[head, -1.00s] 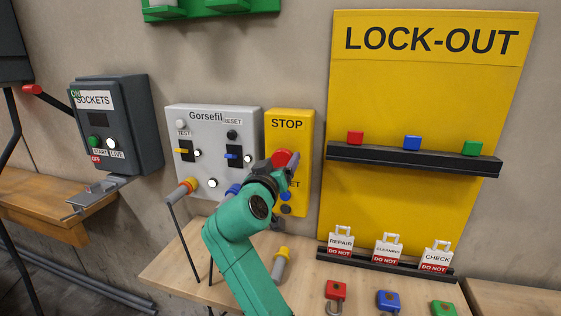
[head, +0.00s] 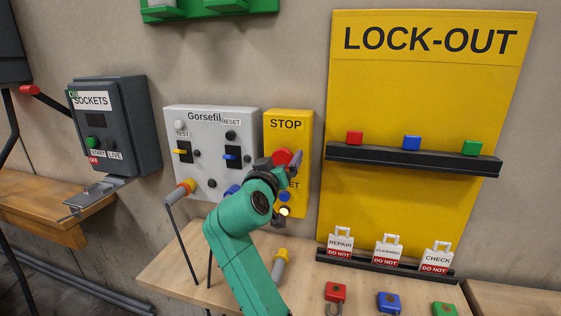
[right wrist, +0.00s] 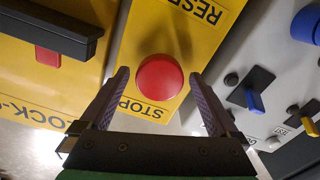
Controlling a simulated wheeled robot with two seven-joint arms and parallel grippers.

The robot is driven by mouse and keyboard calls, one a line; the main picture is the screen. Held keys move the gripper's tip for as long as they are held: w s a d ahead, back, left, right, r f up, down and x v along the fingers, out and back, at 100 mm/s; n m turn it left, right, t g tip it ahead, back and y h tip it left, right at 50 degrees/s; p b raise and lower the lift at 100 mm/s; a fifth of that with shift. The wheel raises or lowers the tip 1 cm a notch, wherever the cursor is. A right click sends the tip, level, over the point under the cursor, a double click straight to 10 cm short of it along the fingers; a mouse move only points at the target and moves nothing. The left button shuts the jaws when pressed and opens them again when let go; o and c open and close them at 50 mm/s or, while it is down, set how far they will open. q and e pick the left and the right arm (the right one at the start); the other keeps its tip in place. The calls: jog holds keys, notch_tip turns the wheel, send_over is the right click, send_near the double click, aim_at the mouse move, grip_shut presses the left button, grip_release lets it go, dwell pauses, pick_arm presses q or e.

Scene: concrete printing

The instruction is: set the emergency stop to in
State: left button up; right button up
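The emergency stop is a round red button (head: 281,157) on the yellow STOP box (head: 286,124), partly hidden behind my right gripper in the head view. In the right wrist view the red button (right wrist: 160,77) shows whole between the fingers. My right gripper (head: 292,162) is at the box front, its open fingers (right wrist: 158,80) on either side of the button with nothing held. I cannot tell whether it touches the button or how deep the button sits. A lamp (head: 285,212) low on the box glows. My left gripper is not in view.
The grey Gorsefil panel (head: 213,113), its lamps dark, is left of the box. The yellow LOCK-OUT board (head: 430,90) with a black shelf (head: 413,159) is to the right. A wooden bench (head: 160,272) with padlocks lies below. The dark SOCKETS box (head: 140,120) is far left.

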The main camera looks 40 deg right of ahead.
jog(key=b+v, duration=0.4)
jog(key=v, duration=1)
jog(key=shift+a+b, duration=0.2)
jog(key=shift+b, duration=0.1)
jog(key=shift+s, duration=0.15)
